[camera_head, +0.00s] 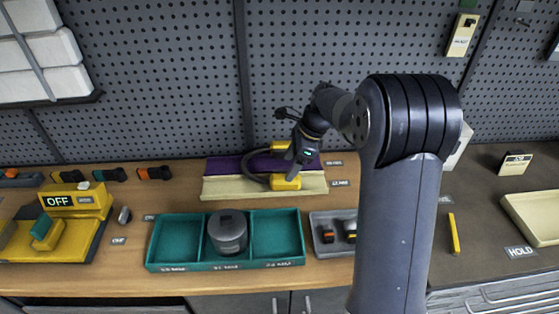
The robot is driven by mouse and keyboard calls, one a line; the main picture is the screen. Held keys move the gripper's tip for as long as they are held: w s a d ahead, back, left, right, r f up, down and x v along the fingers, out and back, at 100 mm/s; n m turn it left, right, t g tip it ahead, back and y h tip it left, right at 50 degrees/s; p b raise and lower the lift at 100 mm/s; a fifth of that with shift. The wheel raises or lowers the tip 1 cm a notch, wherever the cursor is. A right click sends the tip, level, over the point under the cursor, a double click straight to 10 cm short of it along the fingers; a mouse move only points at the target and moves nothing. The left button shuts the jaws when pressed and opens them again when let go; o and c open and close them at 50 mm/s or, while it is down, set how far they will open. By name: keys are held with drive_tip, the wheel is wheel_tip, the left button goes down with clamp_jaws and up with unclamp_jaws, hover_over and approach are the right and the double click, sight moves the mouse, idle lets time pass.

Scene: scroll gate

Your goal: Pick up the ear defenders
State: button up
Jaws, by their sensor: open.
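The ear defenders (285,183) have yellow cups joined by a dark curved headband. They lie on a cream and purple board or tray (225,186) at the back of the wooden bench. One cup is nearer the front edge and the other is farther back, partly covered by my gripper. My gripper (296,161) is open and reaches down over the ear defenders, close to the cups. Whether its fingers touch them cannot be told. My arm hides part of the bench to the right.
A teal tray (157,243) with compartments stands in front, a grey cylinder (227,232) in its middle one. A grey tray (318,217) holds small parts to its right. A yellow machine marked OFF (75,201) is at left. A pegboard wall (170,80) rises behind.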

sight(283, 177)
drive_tip(key=x, duration=0.2)
drive_tip(key=p+x, duration=0.1)
drive_tip(key=x, duration=0.4)
drive_tip(key=shift+w+d+f, duration=0.1)
drive_tip(key=shift+w+f, duration=0.25)
drive_tip(key=shift+f, duration=0.05)
drive_tip(key=c, duration=1.2)
